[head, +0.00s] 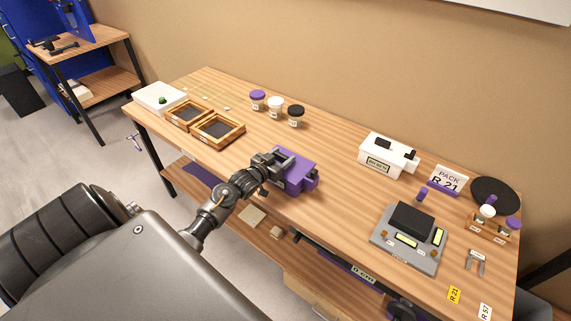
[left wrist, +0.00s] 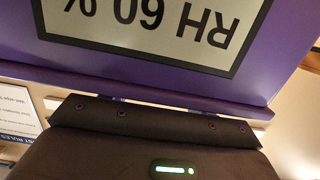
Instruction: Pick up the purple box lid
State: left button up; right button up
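A purple box (head: 299,169) stands near the front edge of the wooden table, left of its middle in the head view. I cannot make out a seam between its lid and its body. My left gripper (head: 282,161) is at the box's left and upper side, with its dark fingers overlapping the purple in the picture. In the left wrist view a purple face (left wrist: 280,55) with an upside-down "RH 60 %" label fills the top, close to the gripper's palm. The fingertips are hidden there, so their grip is unclear. My right gripper is not in view.
A white box (head: 378,150) stands behind on the right. A grey scale (head: 382,246) and a vial rack (head: 475,225) are at the right. Wooden trays (head: 239,127) and several jars (head: 275,114) stand at the left. The table between the purple and white boxes is clear.

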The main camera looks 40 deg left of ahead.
aim_at(281, 154)
pick_arm(q)
jog(key=c, duration=0.5)
jog(key=shift+r, duration=0.15)
jog(key=shift+r, duration=0.25)
notch_tip(281, 154, up, 2)
jog(key=shift+r+b, duration=0.2)
jog(key=shift+b, duration=0.5)
jog(key=s+r, duration=0.3)
jog(key=s, duration=0.1)
jog(key=s+r, duration=0.3)
jog(key=s, duration=0.2)
jog(key=s+d+r+b, duration=0.1)
jog(key=s+r, duration=0.2)
jog(key=s, duration=0.2)
jog(key=shift+d+r, duration=0.1)
jog(key=shift+r, duration=0.3)
jog(key=d+m+h, duration=0.2)
jog(key=d, duration=0.5)
jog(key=s+d+m+g+h, duration=0.1)
jog(key=d+m+h, duration=0.1)
jog(key=d, duration=0.6)
jog(key=d+m+g+h, duration=0.1)
jog(key=d+m+h, duration=0.1)
jog(key=d+h, duration=0.2)
jog(key=shift+s+d+r, duration=0.2)
jog(key=shift+d, duration=0.7)
jog(key=shift+s+d+r, duration=0.15)
jog(key=shift+d+r, duration=0.05)
jog(key=shift+d, duration=0.65)
